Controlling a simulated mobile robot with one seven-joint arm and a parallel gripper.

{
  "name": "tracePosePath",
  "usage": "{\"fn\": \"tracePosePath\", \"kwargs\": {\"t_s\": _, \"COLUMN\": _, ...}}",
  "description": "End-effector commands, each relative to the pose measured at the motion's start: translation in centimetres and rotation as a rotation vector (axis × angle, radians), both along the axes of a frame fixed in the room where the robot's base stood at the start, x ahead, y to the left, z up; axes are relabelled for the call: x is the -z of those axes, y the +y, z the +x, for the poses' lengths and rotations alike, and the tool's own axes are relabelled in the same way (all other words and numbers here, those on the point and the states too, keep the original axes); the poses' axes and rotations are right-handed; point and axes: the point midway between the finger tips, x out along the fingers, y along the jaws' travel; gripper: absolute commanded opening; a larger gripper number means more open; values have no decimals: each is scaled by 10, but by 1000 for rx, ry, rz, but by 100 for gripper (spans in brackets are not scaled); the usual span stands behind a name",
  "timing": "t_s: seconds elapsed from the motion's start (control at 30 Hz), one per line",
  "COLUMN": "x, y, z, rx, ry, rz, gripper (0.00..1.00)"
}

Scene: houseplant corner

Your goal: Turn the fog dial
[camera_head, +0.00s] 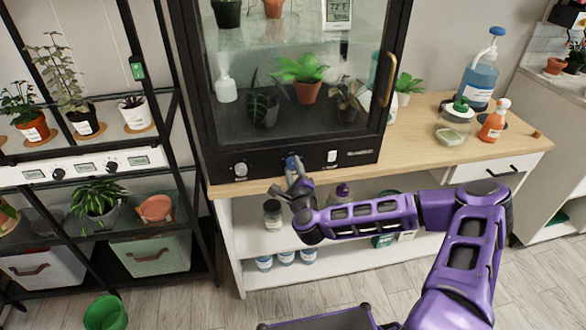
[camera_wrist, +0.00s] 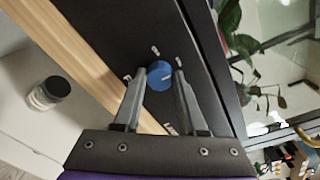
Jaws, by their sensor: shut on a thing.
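The blue round dial (camera_wrist: 160,77) sits on the black front panel under the glass cabinet, with small white marks around it that are too small to read. In the head view, the blue dial (camera_head: 290,163) shows partly behind my gripper (camera_head: 294,172). In the wrist view, my gripper (camera_wrist: 159,72) has one finger on each side of the dial and is shut on it. I cannot read which mark the dial points to.
On the same panel are a whitish knob (camera_head: 240,169) to the left and a white switch (camera_head: 332,157) to the right. The glass cabinet (camera_head: 290,80) holds several plants. A jar (camera_head: 272,213) stands on the shelf below. A brass door handle (camera_head: 385,78) sticks out at right.

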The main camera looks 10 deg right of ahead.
Motion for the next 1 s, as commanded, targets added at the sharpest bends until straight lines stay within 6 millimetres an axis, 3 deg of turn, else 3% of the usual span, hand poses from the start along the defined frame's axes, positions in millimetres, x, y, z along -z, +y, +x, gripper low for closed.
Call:
{"fn": "tracePosePath", "kwargs": {"t_s": 0.07, "x": 0, "y": 0, "z": 0, "rx": 0, "ry": 1, "rz": 0, "gripper": 0}}
{"fn": "tracePosePath", "kwargs": {"t_s": 0.1, "x": 0, "y": 0, "z": 0, "rx": 1, "ry": 1, "rz": -1, "gripper": 43}}
{"fn": "tracePosePath", "kwargs": {"t_s": 0.27, "x": 0, "y": 0, "z": 0, "rx": 1, "ry": 1, "rz": -1, "gripper": 71}}
{"fn": "tracePosePath", "kwargs": {"t_s": 0.67, "x": 0, "y": 0, "z": -7, "rx": 1, "ry": 1, "rz": -1, "gripper": 71}}
{"fn": "tracePosePath", "kwargs": {"t_s": 0.77, "x": -1, "y": 1, "z": -22, "rx": -1, "ry": 3, "rz": -1, "gripper": 71}}
{"fn": "tracePosePath", "kwargs": {"t_s": 1.0, "x": -5, "y": 2, "z": -79, "rx": -2, "ry": 4, "rz": 0, "gripper": 71}}
